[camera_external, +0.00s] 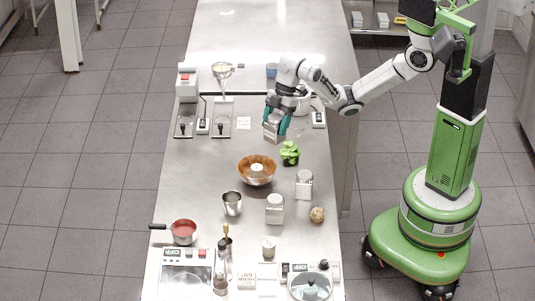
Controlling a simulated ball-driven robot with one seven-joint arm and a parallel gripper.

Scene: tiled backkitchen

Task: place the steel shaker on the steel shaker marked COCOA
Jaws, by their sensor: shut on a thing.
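My gripper (276,122) is at the far part of the steel counter, its teal fingers shut on a steel shaker (271,130). The held shaker looks raised above the counter, but its exact height is hard to judge. Two similar steel shakers stand upright nearer the camera: one (304,185) at the right and one (275,210) a little nearer and to the left. Both are apart from my gripper. Any lettering on them is too small to read, so I cannot tell which is marked COCOA.
Between my gripper and the standing shakers are a green leafy thing (290,153) and a brown bowl (257,179). A steel cup (232,204), a round brown thing (317,215) and a red-filled pan (184,232) stand nearer. The counter's left middle is clear.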

